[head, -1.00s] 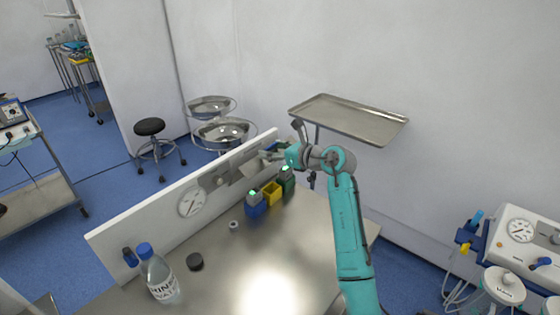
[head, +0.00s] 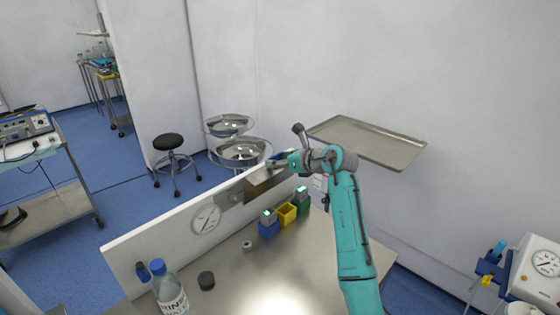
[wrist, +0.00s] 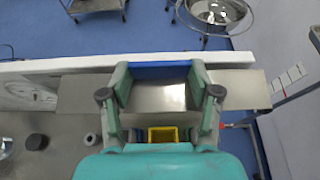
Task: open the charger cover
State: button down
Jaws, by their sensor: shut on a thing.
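The charger cover (head: 263,183) is a metal flap at the far end of the white upright panel, raised above the coloured charger slots. Its metal face also shows in the wrist view (wrist: 160,97), with a blue edge strip (wrist: 160,71) along its far side. My gripper (head: 279,161) is at the cover's top edge. In the wrist view my gripper (wrist: 160,80) has a finger at each end of the blue strip and is shut on it. The charger below has a blue slot (head: 269,230), a yellow slot (head: 288,214) and a green slot (head: 303,206).
The white panel (head: 150,237) runs along the table's far edge. A bottle (head: 170,292), a black cap (head: 206,280) and a small grey ring (head: 247,246) stand on the metal table. A raised tray (head: 370,140) is behind my arm. The table's middle is clear.

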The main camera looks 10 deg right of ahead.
jog(key=shift+s+f, duration=0.1)
jog(key=shift+f, duration=0.5)
jog(key=shift+c, duration=1.2)
grip_release()
jog(key=shift+r, duration=0.3)
jog(key=shift+s+d+r, duration=0.2)
jog(key=shift+s+d, duration=0.05)
jog(key=v, duration=1.1)
